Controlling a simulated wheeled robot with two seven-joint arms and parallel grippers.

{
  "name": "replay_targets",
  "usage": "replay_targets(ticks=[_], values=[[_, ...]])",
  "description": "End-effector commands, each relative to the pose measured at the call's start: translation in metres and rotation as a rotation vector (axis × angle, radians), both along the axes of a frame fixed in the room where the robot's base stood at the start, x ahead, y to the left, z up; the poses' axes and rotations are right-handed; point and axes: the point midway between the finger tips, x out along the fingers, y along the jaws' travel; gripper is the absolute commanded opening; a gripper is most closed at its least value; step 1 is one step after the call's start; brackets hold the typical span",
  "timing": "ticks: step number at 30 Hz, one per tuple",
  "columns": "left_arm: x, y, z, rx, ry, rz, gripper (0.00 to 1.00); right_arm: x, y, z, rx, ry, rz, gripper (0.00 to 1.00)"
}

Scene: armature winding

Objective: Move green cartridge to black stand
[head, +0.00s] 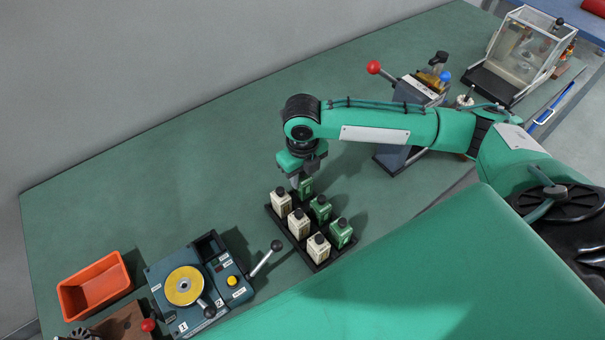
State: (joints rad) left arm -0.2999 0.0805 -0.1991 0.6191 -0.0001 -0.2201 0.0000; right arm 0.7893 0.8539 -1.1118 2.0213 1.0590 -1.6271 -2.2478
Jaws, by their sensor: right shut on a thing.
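My right gripper (300,181) points down and is shut on the green cartridge (306,187) at the far end of the black stand (316,269). I cannot tell whether this cartridge rests in the stand or is held just above it. Two other green cartridges (320,209) (341,233) stand upright in the stand's right row. Several cream cartridges (298,224) stand upright in its left row. All have dark caps. The held cartridge's top is partly hidden by the fingers. My left gripper is not in view.
A blue winding device (212,274) with a yellow disc and a lever (265,259) stands left of the stand. An orange bin (94,286) is at the far left. A red-knobbed lever device (405,95) and a clear case (520,55) stand behind.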

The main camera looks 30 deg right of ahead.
Motion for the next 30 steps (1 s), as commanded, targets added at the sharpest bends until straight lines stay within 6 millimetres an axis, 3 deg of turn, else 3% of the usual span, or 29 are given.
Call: replay_targets(ticks=[30], values=[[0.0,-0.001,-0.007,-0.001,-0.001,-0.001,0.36,0.0,0.0,-0.022,0.0,0.001,0.0,0.0]])
